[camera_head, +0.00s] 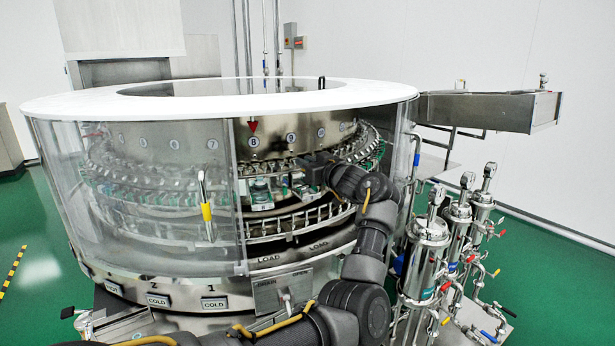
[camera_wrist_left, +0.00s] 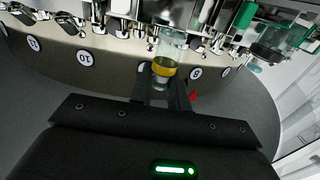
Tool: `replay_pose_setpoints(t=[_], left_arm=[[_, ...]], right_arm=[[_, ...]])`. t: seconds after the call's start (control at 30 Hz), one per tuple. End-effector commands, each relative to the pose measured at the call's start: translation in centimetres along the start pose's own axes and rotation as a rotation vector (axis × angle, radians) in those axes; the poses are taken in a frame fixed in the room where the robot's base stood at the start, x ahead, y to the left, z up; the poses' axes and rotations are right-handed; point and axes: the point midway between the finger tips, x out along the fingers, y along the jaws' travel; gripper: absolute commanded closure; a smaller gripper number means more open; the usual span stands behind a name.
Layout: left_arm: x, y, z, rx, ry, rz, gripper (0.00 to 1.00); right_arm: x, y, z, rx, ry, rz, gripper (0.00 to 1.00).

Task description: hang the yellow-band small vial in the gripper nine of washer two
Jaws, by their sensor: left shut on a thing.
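The yellow-band small vial (camera_wrist_left: 170,50) is clear glass with a yellow band near one end. In the left wrist view it stands between the fingertips of my left gripper (camera_wrist_left: 163,88), which is shut on it at the banded end. Its glass body reaches up in that picture to the row of metal washer grippers (camera_wrist_left: 120,22). I cannot tell whether it touches one. In the head view my left gripper (camera_head: 316,166) reaches into the washer (camera_head: 220,103) just below plate nine (camera_head: 291,137); the vial cannot be made out there. My right gripper is not in view.
Plate eight (camera_head: 253,142) with a red arrow is left of plate nine, and plate ten (camera_head: 321,132) is right. A clear guard panel (camera_head: 140,195) with a yellow-banded handle closes the washer's left side. Steel filter housings (camera_head: 427,255) stand close right of my arm.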

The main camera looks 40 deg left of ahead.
Motion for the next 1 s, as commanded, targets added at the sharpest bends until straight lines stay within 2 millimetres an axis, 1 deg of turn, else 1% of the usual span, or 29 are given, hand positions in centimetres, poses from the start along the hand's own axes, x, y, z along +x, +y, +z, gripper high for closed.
replay_pose_setpoints(t=[0.27, 0.33, 0.5, 0.53, 0.8, 1.0], left_arm=[[0.4, 0.3, 0.6, 0.000, 0.000, 0.000, 1.00], [0.7, 0.6, 1.2, 0.001, -0.001, 0.000, 1.00], [0.6, 0.5, 3.7, 0.001, 0.000, 0.002, 1.00], [0.6, 0.5, 3.9, 0.000, 0.000, 0.001, 1.00], [0.6, 0.5, 4.0, -0.001, 0.000, 0.001, 1.00], [0.6, 0.5, 4.6, -0.001, 0.000, 0.001, 1.00]], right_arm=[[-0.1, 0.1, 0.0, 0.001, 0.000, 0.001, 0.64], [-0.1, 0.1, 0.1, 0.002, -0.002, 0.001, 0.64], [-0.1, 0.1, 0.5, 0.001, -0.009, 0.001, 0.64], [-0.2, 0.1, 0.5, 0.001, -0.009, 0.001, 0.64], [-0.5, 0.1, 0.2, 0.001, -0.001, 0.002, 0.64], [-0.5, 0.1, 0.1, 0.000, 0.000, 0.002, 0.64]])
